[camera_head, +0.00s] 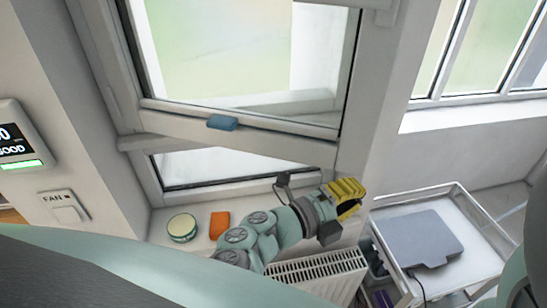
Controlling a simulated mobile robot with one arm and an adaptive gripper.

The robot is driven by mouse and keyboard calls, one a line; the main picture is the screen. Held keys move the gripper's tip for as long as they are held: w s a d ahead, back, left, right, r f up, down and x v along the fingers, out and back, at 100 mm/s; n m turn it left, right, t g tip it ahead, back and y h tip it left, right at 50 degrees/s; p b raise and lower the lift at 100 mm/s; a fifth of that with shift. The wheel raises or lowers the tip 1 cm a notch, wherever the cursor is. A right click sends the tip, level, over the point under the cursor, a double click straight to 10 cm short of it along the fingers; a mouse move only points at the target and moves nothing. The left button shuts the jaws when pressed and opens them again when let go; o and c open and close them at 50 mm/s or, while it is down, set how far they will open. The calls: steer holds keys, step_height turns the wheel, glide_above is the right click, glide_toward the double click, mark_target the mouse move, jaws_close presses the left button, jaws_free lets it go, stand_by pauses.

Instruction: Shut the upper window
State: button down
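The upper window (290,122) is a pale-framed sash with a blue handle (222,123) on its bottom rail. Its bottom rail stands at an angle to the frame bar (140,143) below it, so the sash looks ajar. How far it stands open is hard to tell. A fixed-looking lower pane (205,165) shows beneath. My gripper (348,198), with yellow ribbed fingers, is to the right of and below the handle, apart from it. It points right, in front of the wall beside the window. The gap between its fingers is not clear, and I see nothing held.
A round tin (182,228) and an orange block (219,224) stand on the sill. A radiator (318,272) is below. A trolley (383,215) carrying a grey flat device (418,245) stands at right. A fan switch (65,207) and display (14,138) are on the left wall.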

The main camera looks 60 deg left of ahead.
steer(key=w+a, duration=0.1)
steer(key=w+a+p, duration=0.1)
steer(key=w, duration=0.1)
steer(key=shift+w+a+p, duration=0.2)
steer(key=shift+w+p, duration=0.05)
steer(key=shift+p, duration=0.05)
stand_by(0.3)
